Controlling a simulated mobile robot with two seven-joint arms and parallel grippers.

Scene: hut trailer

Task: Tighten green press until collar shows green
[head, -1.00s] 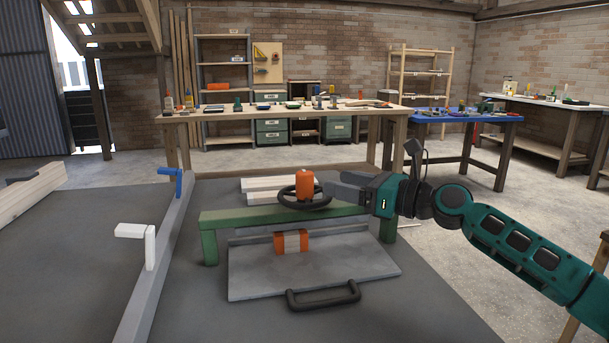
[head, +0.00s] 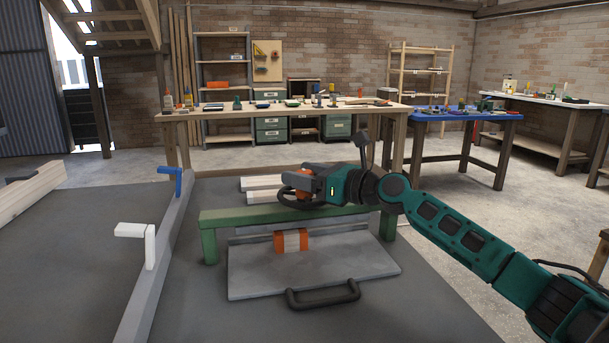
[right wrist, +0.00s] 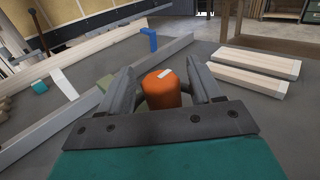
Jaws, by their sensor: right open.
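The green press (head: 345,211) is a green frame standing over a grey plate (head: 250,280) with a black front handle (head: 323,295). An orange and pale block (head: 291,240) sits under its beam. Its black handwheel (head: 284,197) is partly hidden by my right gripper (head: 297,183). The orange knob (right wrist: 161,88) on the wheel is between the two fingers in the right wrist view, with a small white mark on top. The right fingers are open around it; whether either touches it I cannot tell. No green-showing collar is visible to me. My left gripper is not in view.
Pale boards (head: 262,184) lie behind the press. A grey rail (head: 160,265) with a white clamp handle (head: 150,245) and a blue one (head: 177,183) runs to the left. The grey tabletop (head: 200,310) in front is clear.

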